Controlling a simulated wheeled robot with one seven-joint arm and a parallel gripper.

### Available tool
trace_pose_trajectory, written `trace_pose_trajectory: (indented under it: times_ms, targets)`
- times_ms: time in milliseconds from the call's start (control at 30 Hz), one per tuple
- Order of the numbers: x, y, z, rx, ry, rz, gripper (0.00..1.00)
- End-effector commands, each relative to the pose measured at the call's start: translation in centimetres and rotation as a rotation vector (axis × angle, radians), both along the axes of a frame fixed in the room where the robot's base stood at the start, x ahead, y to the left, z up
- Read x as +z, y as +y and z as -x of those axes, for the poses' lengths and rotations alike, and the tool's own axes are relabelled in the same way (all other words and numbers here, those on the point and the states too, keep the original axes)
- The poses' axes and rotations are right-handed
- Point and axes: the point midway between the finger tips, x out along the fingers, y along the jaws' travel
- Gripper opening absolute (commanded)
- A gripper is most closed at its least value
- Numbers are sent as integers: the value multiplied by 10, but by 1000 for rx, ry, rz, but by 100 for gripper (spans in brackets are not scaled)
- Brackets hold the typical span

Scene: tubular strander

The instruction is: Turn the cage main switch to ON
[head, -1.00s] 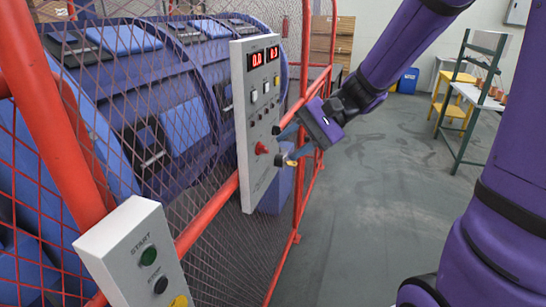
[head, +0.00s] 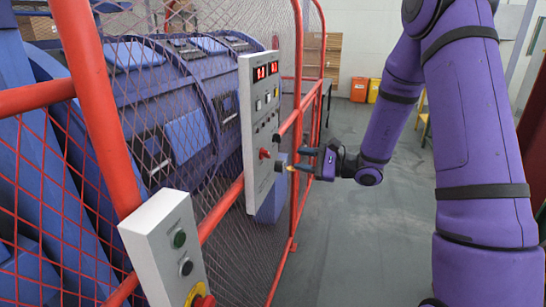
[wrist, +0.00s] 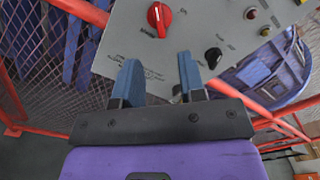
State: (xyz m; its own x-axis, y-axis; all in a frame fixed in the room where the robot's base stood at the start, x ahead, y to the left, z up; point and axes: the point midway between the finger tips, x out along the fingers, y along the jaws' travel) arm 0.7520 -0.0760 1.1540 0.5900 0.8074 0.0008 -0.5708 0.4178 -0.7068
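A grey control panel (head: 260,130) is fixed to the cage front. On it sits a red rotary switch (head: 264,154). My gripper (head: 297,161) is close to the lower part of the panel, right of the red switch. In the wrist view its two blue fingers (wrist: 158,68) are apart with nothing gripped between them. The red switch is apart from both fingers.
A smaller box (head: 168,250) with green and black buttons and a red-on-yellow stop stands at the front left. Red rails and mesh (wrist: 45,50) surround the blue machine (head: 185,120).

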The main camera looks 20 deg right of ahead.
Motion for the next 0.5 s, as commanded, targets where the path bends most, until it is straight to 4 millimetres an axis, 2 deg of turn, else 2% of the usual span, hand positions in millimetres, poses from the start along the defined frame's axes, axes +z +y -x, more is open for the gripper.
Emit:
trace_pose_trajectory:
  times_ms: [300,500]
  targets:
    - [0,47,-32,6,0,0,37]
    - [0,67,-47,5,0,1,37]
